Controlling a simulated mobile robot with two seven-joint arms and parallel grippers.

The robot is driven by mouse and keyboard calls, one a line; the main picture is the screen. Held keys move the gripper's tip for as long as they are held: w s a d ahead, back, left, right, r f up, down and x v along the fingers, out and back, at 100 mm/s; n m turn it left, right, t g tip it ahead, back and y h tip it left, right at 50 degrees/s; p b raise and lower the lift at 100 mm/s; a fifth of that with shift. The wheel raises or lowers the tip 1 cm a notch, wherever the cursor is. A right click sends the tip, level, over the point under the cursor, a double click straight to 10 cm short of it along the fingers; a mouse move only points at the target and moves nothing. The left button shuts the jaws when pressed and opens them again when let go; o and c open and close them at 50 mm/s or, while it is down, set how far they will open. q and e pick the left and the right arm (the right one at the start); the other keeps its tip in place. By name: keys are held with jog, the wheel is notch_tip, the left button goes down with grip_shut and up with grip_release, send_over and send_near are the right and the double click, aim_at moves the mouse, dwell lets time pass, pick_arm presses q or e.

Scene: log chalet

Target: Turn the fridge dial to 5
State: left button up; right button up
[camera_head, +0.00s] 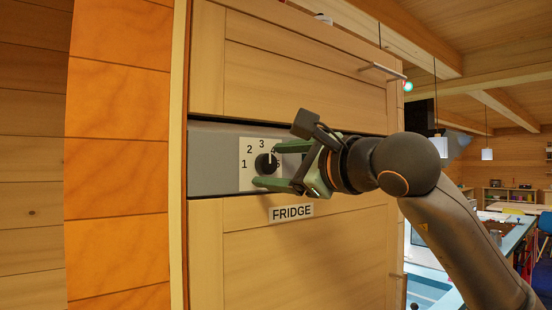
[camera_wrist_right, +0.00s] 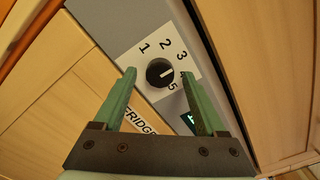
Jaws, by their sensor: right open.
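The fridge dial (camera_head: 265,163) is a round black knob on a white plate (camera_head: 245,182) numbered 1 to 5. It also shows in the right wrist view (camera_wrist_right: 159,72), where its white mark points at about the 4. My right gripper (camera_head: 267,165) is open in front of the dial, one green finger above it and one below. In the right wrist view my right gripper (camera_wrist_right: 159,75) has a fingertip on each side of the dial, with gaps visible. The depth between fingertips and plate is hard to tell. My left gripper is not in view.
The dial plate is on a grey strip (camera_head: 213,160) between an upper wooden door (camera_head: 290,65) with a bar handle (camera_head: 382,70) and a lower door (camera_head: 300,255) with a FRIDGE label (camera_head: 291,212). An orange tiled column (camera_head: 118,160) stands to the left.

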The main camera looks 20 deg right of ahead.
jog(key=shift+w, duration=0.1)
jog(key=shift+c, duration=0.3)
grip_shut()
dwell(0.4)
